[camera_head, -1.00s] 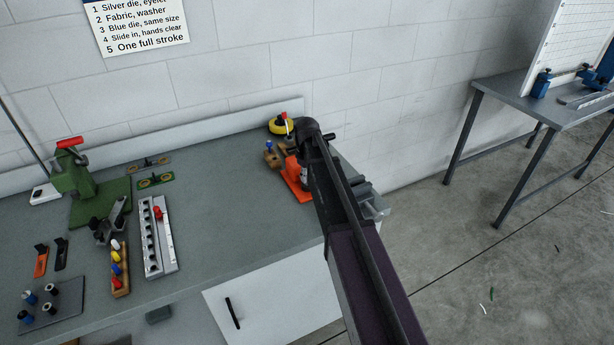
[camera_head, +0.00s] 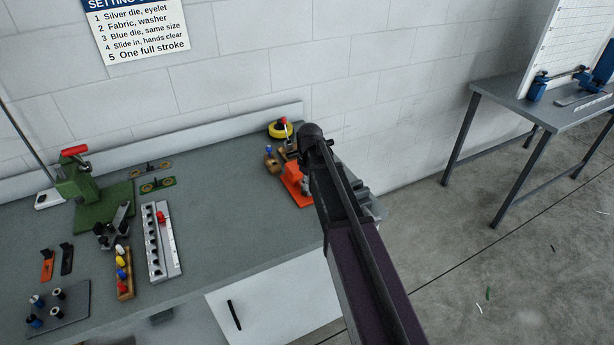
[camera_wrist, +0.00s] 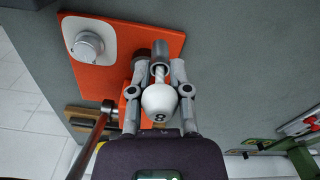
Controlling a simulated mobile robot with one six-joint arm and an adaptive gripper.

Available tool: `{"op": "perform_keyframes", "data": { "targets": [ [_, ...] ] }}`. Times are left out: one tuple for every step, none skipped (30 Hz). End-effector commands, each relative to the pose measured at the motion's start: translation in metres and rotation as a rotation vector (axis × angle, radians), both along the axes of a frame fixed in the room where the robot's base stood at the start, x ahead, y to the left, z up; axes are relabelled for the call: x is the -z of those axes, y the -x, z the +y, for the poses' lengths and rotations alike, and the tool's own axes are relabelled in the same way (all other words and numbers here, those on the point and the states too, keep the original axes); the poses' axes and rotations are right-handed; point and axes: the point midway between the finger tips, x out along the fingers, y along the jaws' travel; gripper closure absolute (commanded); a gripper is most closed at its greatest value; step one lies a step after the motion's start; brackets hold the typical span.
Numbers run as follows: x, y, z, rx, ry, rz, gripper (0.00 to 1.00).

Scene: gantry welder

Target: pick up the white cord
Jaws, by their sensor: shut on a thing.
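A grey cylinder shows just beyond the fingertips. They are above or beside the orange plate (camera_wrist: 118,52); I cannot tell the gap. In the head view, my arm hides my fingertips and what they hold.
An orange device (camera_head: 294,188), a yellow round object (camera_head: 279,131) and a small wooden block stand near my gripper. A green press (camera_head: 85,195) and a grey rack (camera_head: 160,240) stand left. The middle of the bench (camera_head: 225,205) is clear. A wall runs behind.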

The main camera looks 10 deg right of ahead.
Motion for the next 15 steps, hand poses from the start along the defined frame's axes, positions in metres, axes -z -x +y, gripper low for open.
{"op": "perform_keyframes", "data": {
  "targets": [
    [-0.002,0.017,0.0,0.0,0.0,0.0,1.0],
    [-0.003,0.024,0.0,0.0,0.0,0.0,1.0],
    [-0.004,0.033,0.0,0.0,0.0,0.0,1.0],
    [-0.004,0.04,0.0,0.0,0.0,0.0,1.0],
    [-0.005,0.047,0.0,0.0,0.0,0.0,1.0],
    [-0.006,0.055,0.0,0.0,0.0,0.0,1.0],
    [-0.006,0.061,0.0,0.0,0.0,0.0,1.0],
    [-0.007,0.066,0.0,0.0,0.0,0.0,1.0],
    [-0.007,0.073,0.0,0.0,0.0,0.0,1.0],
    [-0.008,0.078,0.0,0.0,0.0,0.0,1.0],
    [-0.008,0.082,0.0,0.0,0.0,0.0,1.0],
    [-0.009,0.087,0.0,0.0,0.0,0.0,1.0],
    [-0.009,0.091,0.0,0.0,0.0,0.0,1.0],
    [-0.009,0.094,0.0,0.0,0.0,0.0,1.0],
    [-0.009,0.097,0.0,0.0,0.0,0.0,1.0]
  ]
}}
